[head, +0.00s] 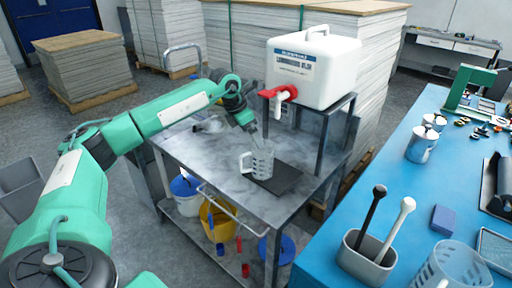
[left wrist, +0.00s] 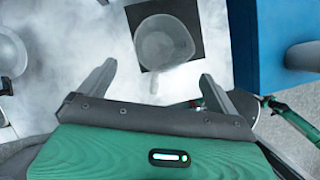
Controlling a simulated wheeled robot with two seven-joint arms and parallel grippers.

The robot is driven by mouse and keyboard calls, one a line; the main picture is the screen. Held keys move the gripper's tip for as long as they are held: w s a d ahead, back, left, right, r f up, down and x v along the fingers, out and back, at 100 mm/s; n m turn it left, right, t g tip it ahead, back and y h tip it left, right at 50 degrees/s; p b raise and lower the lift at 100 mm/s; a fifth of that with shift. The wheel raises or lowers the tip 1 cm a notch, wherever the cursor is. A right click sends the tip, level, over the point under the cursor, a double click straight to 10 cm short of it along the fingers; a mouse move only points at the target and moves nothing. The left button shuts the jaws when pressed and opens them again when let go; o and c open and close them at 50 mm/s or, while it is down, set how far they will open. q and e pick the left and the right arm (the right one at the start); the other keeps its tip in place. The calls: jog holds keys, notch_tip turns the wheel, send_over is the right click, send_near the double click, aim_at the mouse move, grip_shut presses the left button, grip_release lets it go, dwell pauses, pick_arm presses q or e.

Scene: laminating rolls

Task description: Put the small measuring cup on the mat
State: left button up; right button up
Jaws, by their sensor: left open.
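The small measuring cup (head: 262,163), clear with a handle on its left, stands upright on the dark mat (head: 289,181) on the grey cart top. In the left wrist view the cup (left wrist: 163,42) lies over the black mat (left wrist: 188,12), with its handle toward my gripper. My left gripper (head: 254,135) is just above and behind the cup in the head view. In the left wrist view its fingers (left wrist: 157,70) are wide apart with nothing between them, and the cup is beyond them. My right gripper is in neither view.
A white dispenser (head: 315,72) with a red tap (head: 281,93) stands on a raised stand behind the cup.

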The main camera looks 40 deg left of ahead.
pick_arm(q)
jog(key=v, duration=0.3)
jog(key=shift+s+r, duration=0.1)
jog(key=shift+r, duration=0.1)
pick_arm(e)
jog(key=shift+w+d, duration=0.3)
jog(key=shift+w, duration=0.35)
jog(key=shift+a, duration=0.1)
